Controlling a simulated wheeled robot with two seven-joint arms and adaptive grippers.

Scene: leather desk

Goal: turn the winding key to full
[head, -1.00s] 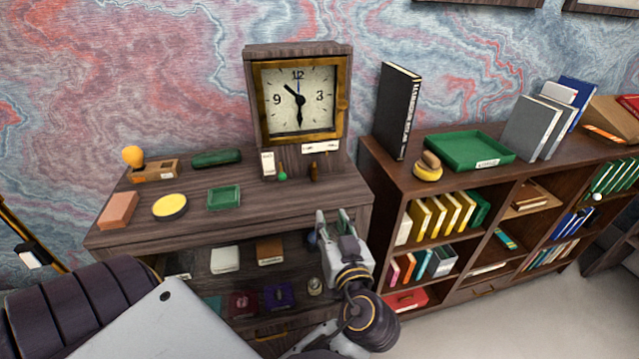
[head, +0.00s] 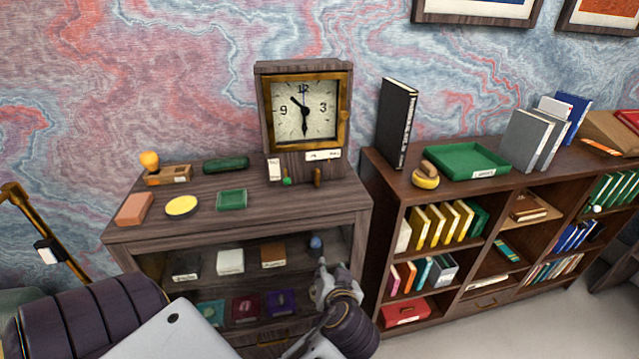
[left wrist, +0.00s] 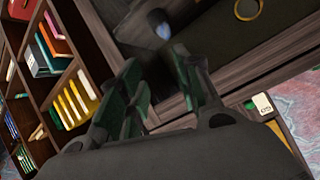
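The clock (head: 303,112) stands on the wooden cabinet, with a brass-framed dial. A small brown upright piece (head: 317,177) at its base may be the winding key; it is too small to be sure. My left gripper (head: 322,272) is below the clock, in front of the cabinet's shelves, apart from the clock. In the left wrist view its green-padded fingers (left wrist: 160,78) are spread with nothing between them. A blue-grey rounded object (head: 316,243) is just above it; it also shows beyond the fingers (left wrist: 163,30). My right gripper is out of view.
A bookcase (head: 388,172) with a black book (head: 396,122) stands close on the right. The cabinet top's front edge lies above my gripper.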

